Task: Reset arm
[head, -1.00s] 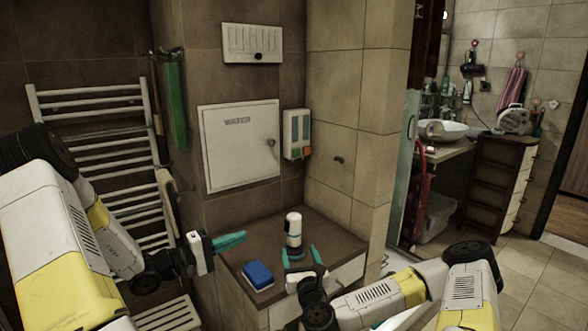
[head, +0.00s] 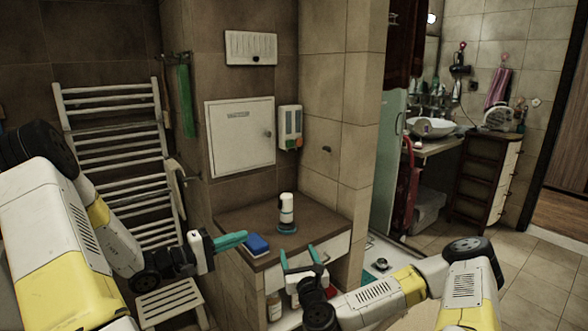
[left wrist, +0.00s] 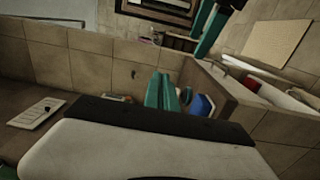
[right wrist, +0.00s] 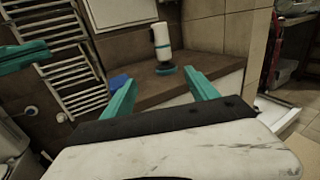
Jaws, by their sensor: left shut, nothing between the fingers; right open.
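My left gripper (head: 229,241) has teal fingers that are shut and empty. It is in the air in front of the left part of the brown counter (head: 320,222). Its fingers also show in the left wrist view (left wrist: 163,92). My right gripper (head: 302,260) is open and empty, in front of the counter's front edge. Its two spread fingers frame the counter in the right wrist view (right wrist: 160,95). No object touches either gripper.
A blue sponge-like block (head: 257,244) lies near the left edge. A towel rack (head: 115,150) and white stool (head: 170,301) are at left. A sink (head: 431,127) is at right.

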